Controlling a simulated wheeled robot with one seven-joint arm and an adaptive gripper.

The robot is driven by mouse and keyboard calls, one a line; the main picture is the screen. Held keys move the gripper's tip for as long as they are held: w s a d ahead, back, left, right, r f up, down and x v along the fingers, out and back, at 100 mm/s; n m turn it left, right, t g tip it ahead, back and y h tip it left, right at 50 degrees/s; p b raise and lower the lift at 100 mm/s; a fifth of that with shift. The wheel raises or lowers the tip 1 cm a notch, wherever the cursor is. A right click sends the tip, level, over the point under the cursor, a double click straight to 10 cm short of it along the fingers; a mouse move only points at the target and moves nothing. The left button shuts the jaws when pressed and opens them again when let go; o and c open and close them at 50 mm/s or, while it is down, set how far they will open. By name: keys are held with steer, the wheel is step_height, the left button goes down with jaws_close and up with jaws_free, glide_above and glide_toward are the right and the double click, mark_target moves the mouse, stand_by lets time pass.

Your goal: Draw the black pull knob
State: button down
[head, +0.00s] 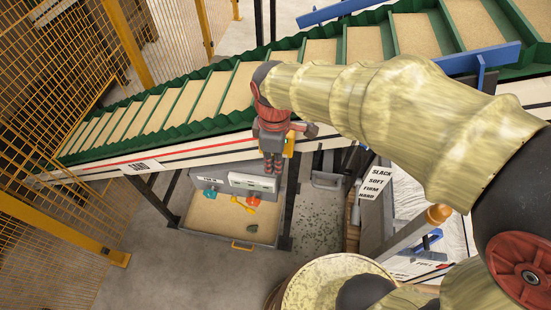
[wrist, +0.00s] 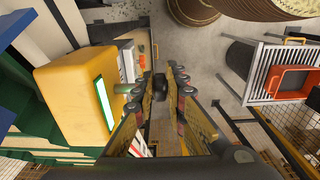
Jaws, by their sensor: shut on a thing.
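The black pull knob (wrist: 160,87) shows as a small dark shape between my fingertips in the wrist view. My gripper (wrist: 159,84) is shut on it, with a finger on either side. In the head view my gripper (head: 272,168) points down beside the lower side of the conveyor, above a grey labelled panel (head: 235,182). The knob is hidden behind my fingers in that view, so I cannot tell how far out it stands.
A green-sided conveyor (head: 215,92) slopes behind my gripper. A yellow box (wrist: 75,95) is close on its left in the wrist view. Below is a tray of sand (head: 200,228) with a yellow handle. Yellow mesh fencing (head: 45,110) stands at left. Bare floor lies front left.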

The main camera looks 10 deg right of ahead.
mark_target(274, 164)
steer(key=c, duration=1.8)
jaws_free()
steer(key=shift+s, duration=0.2)
steer(key=shift+c, duration=0.2)
steer(key=shift+o, duration=0.2)
step_height(274, 164, up, 12)
steer(key=f+m, duration=0.2)
steer(key=m, duration=0.1)
steer(key=f+m+t+b, duration=0.1)
steer(key=m, duration=0.1)
steer(key=shift+s+d+f, duration=0.2)
steer(key=shift+f, duration=0.05)
steer(key=s+d+f+m+t+b, duration=0.2)
steer(key=s+d+f+m+b, duration=0.2)
steer(key=f+b, duration=0.5)
steer(key=s+d+f+m+t+b, duration=0.2)
steer(key=s+d+f+m+b, duration=0.3)
steer(key=b, duration=0.6)
step_height(274, 164, down, 4)
steer(key=shift+s+d+r+t, duration=0.15)
steer(key=shift+s+d+t, duration=0.2)
steer(key=shift+d, duration=0.85)
